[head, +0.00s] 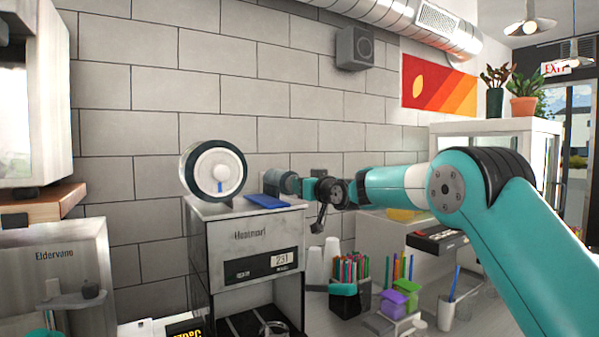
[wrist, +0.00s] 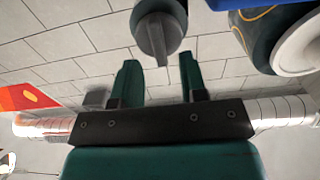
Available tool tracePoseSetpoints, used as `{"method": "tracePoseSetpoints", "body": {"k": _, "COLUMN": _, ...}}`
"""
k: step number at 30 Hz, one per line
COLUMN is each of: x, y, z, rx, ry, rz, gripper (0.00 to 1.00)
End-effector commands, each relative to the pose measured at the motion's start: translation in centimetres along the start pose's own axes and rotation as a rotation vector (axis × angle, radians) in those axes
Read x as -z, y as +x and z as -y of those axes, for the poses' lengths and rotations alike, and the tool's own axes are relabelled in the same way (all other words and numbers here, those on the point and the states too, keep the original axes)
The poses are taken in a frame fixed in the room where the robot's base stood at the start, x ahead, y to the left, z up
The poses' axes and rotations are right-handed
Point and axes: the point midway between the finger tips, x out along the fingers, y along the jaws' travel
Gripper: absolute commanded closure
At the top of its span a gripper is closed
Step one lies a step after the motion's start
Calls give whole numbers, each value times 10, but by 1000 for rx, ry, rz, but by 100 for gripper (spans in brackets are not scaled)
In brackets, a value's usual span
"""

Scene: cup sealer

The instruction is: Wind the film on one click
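The cup sealer (head: 255,240) stands left of centre in the head view, with a counter reading 231. A film roll (head: 196,172) with a white face is on its top; part of it shows at the upper right of the wrist view (wrist: 252,38). A grey round knob (wrist: 158,35) with a raised bar is at the top centre of the wrist view. My gripper (wrist: 158,60) is open and empty. Its fingertips sit either side of the knob's lower edge in the picture, with visible gaps. I cannot tell the depth between them. In the head view my gripper (head: 311,189) is small beside the sealer's top right.
A blue flat item (head: 267,201) lies on the sealer's top. Right of it are white cups (head: 315,265), a holder of coloured straws (head: 350,298) and purple and green boxes (head: 393,303). A cabinet (head: 60,275) stands left. The tiled wall (head: 230,60) is behind.

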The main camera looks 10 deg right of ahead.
Motion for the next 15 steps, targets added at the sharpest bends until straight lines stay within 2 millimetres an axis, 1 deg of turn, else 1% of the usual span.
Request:
{"method": "tracePoseSetpoints", "body": {"k": 1, "x": 4, "y": 8, "z": 0, "rx": 0, "ry": 0, "rz": 1, "gripper": 61}}
{"method": "tracePoseSetpoints", "body": {"k": 3, "x": 4, "y": 16, "z": -1, "rx": -1, "ry": 0, "rz": 0, "gripper": 61}}
{"method": "tracePoseSetpoints", "body": {"k": 6, "x": 2, "y": 24, "z": -1, "rx": -1, "ry": 0, "rz": 1, "gripper": 61}}
{"method": "tracePoseSetpoints", "body": {"k": 9, "x": 1, "y": 28, "z": 0, "rx": -1, "ry": 0, "rz": 1, "gripper": 61}}
{"method": "tracePoseSetpoints", "body": {"k": 15, "x": 0, "y": 29, "z": 0, "rx": -1, "ry": 0, "rz": 0, "gripper": 61}}
